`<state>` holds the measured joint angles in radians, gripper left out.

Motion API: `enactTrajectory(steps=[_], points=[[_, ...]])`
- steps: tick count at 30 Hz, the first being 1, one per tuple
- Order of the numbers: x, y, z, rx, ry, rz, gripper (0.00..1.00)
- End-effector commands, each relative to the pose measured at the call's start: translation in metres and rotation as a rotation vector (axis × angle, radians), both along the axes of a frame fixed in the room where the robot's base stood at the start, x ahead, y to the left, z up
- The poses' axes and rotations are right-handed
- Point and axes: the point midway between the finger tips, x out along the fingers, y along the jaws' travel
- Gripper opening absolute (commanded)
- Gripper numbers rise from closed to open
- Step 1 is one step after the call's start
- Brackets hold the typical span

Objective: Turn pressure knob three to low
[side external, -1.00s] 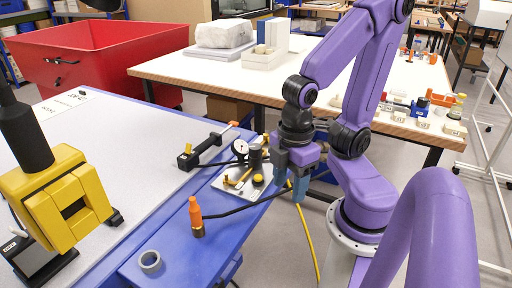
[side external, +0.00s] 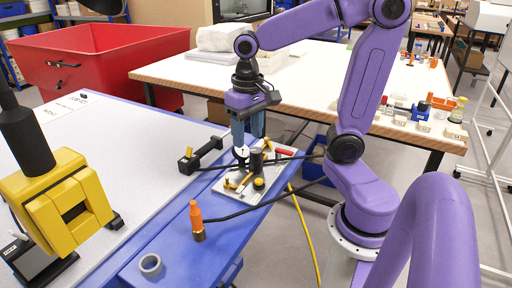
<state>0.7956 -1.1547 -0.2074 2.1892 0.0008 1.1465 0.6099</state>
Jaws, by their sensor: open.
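A pale regulator plate (side external: 226,187) lies on the blue bench edge. It carries a small white-faced gauge (side external: 241,152), a dark upright cylinder (side external: 256,161), a yellow lever (side external: 244,180) and a small round yellow-topped knob (side external: 259,182). No numbers or low mark are readable, so I cannot tell which one is pressure knob three. My gripper (side external: 247,143) points down above the back of the plate, open, with its blue-grey fingers near the gauge and the cylinder. It partly hides the gauge. I cannot tell whether the fingers touch anything.
A black clamp-like device (side external: 199,156) lies left of the plate. A red-handled part (side external: 284,151) is at its right. A grey ring (side external: 150,262) and a yellow machine (side external: 65,205) are nearer left.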

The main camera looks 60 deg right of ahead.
Motion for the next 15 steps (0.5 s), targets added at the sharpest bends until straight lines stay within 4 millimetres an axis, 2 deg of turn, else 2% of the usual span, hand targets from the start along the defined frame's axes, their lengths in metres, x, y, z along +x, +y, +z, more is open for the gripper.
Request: enactTrajectory(steps=[1, 6, 12, 15], points=[[0.01, -0.012, 0.005, 0.001, 0.0, -0.109, 0.53], [0.032, -0.053, 0.021, 0.001, 0.005, -0.472, 0.53], [0.044, -0.099, 0.036, 0.001, 0.01, -0.834, 0.53], [0.045, -0.114, 0.041, 0.001, 0.013, -0.947, 0.53]])
